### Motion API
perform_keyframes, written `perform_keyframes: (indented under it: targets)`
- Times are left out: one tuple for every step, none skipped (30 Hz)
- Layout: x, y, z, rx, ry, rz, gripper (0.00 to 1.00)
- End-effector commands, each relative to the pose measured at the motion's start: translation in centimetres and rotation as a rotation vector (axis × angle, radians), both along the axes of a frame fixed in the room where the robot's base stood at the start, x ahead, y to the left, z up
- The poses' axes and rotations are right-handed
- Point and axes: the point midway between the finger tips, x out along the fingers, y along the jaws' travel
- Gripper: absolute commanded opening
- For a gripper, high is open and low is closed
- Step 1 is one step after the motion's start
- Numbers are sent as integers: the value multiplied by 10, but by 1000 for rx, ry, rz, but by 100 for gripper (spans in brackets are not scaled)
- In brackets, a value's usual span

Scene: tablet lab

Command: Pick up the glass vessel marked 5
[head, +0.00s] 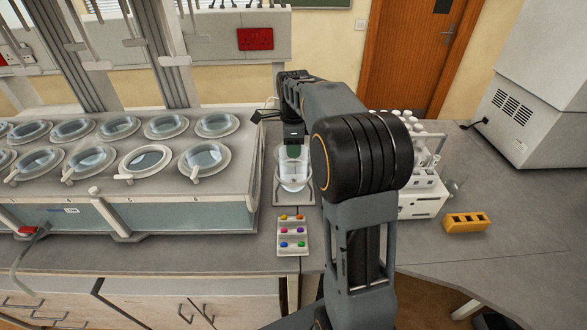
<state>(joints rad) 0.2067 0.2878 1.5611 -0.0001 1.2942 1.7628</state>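A clear glass vessel (292,178) stands upright in a wire stand to the right of the water bath, below the end of my arm. Several round glass vessels sit in two rows in the bath lid, such as one at the front right (205,158) and one at the back right (216,123). No number can be read on any of them, so I cannot tell which is marked 5. My gripper (292,148) points down over the vessel in the stand. Its fingers are small and partly hidden, and I cannot tell whether they are open or touch the glass.
The long water bath (170,219) fills the left bench. A small tray (292,241) with coloured buttons lies in front of the stand. A white rack with bottles (419,190) and a yellow block (466,222) are at right. The right bench (520,215) has free room.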

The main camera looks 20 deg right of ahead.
Motion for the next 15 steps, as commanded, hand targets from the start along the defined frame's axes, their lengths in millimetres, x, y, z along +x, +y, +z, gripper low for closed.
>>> perform_keyframes:
  targets:
    - [0,0,-6,0,1,0,34]
    - [0,0,-9,0,1,1,34]
    - [0,0,-13,0,1,1,34]
    - [0,0,-15,0,0,1,34]
    - [0,0,-16,0,0,1,34]
    - [0,0,-18,0,-1,1,34]
    - [0,0,-19,0,-1,2,34]
    - [0,0,-20,0,-1,2,34]
    - [0,0,-22,0,0,2,34]
    - [0,0,-24,0,0,2,34]
    - [0,0,-27,1,2,2,34]
    - [-1,-1,-32,0,3,2,34]
    - [-1,-1,-36,0,3,2,34]
    - [-1,-2,-41,1,4,2,34]
    - [0,-2,-46,1,3,2,34]
